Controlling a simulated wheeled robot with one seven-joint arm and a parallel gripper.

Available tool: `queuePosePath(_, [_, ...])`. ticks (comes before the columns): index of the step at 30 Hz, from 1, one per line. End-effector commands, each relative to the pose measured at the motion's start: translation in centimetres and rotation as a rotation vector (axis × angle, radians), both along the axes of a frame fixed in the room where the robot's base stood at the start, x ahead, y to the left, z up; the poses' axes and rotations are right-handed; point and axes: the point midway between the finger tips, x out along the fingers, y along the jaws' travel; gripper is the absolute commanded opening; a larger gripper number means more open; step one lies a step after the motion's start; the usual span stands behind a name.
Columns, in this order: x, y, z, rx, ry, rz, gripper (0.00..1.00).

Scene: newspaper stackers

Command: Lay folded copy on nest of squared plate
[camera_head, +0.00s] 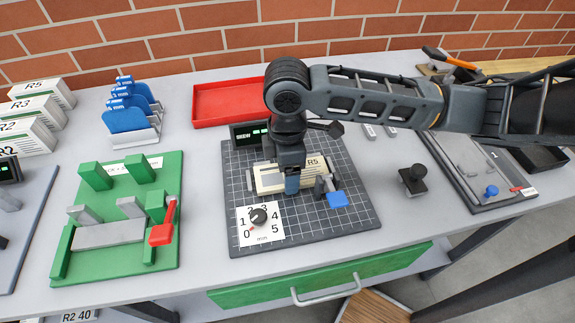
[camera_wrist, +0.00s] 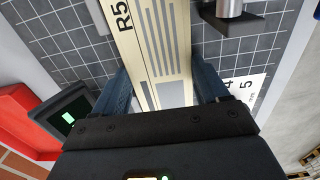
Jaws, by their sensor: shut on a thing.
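The folded copy (camera_head: 268,181) is a cream block marked R5, lying flat over the middle of the squared plate (camera_head: 352,222), a dark plate with white grid lines. My gripper (camera_head: 291,184) comes down from above and is shut across the copy. In the wrist view the copy (camera_wrist: 150,30) runs between the two blue fingers of my gripper (camera_wrist: 165,88). The nest is mostly hidden under the copy and my gripper. I cannot tell whether the copy rests on it or hangs just above.
A blue-tipped lever (camera_head: 337,199) and a numbered dial (camera_head: 259,217) stand on the plate's front part. A small display box (camera_head: 249,134) is at its back left. A red tray (camera_head: 222,105) lies behind, a green fixture (camera_head: 110,262) left, and a black stamp (camera_head: 413,181) right.

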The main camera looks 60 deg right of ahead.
Motion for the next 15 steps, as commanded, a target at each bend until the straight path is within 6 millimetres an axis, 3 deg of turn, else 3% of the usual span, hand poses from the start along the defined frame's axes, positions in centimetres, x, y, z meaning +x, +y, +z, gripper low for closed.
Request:
queuePosePath(3, [0.00, 0.00, -0.20, 0.000, 0.000, 0.000, 0.40])
queuePosePath(4, [0.01, -0.01, -0.20, 0.000, 0.000, 0.000, 0.76])
queuePosePath(12, [0.01, -0.01, -0.20, -0.001, -0.001, 0.000, 1.00])
queuePosePath(15, [0.01, -0.01, -0.20, -0.001, -0.001, 0.000, 1.00])
